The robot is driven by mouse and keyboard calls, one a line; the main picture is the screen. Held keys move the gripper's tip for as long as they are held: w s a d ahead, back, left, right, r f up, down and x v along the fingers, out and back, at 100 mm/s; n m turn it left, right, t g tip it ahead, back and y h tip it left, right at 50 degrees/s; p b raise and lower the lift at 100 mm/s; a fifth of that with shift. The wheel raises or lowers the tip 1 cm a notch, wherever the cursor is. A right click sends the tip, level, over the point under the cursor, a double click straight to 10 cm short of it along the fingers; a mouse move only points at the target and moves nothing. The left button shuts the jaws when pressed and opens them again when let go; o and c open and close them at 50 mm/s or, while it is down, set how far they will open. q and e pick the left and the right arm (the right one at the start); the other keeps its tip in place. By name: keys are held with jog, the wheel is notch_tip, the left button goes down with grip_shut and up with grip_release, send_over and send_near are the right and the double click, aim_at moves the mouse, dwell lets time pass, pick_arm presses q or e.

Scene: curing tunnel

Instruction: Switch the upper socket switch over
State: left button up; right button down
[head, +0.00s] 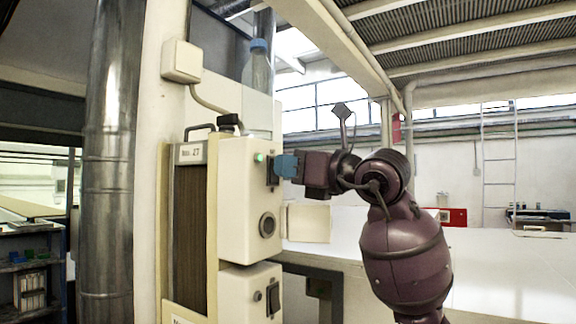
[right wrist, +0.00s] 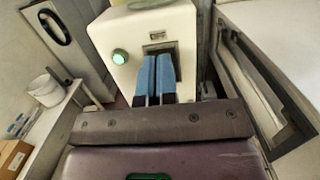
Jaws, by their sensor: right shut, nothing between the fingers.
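The upper cream socket box (head: 236,200) has a dark switch (head: 271,171) on its front face, beside a lit green lamp (head: 258,158) and above a round socket (head: 267,225). My right gripper (head: 287,165), with blue fingertips, is shut and empty, its tips right at the switch. In the right wrist view the two blue fingers (right wrist: 155,78) lie side by side in front of the dark switch recess (right wrist: 158,48) and hide most of it. I cannot tell whether they touch the switch or which way it is set. My left gripper is not in view.
A lower cream box (head: 248,292) with its own dark switch (head: 273,297) sits below. A clear bottle with a blue cap (head: 257,75) stands above the upper box. A metal duct (head: 108,160) is at left; a white surface (head: 500,260) spreads at right.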

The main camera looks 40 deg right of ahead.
jog(key=g+p, duration=0.1)
jog(key=p, duration=0.1)
jog(key=r+g+h+p, duration=0.1)
jog(key=p, duration=0.1)
jog(key=shift+w+g+h, duration=0.3)
jog(key=shift+g, duration=0.1)
jog(key=shift+a+f, duration=0.1)
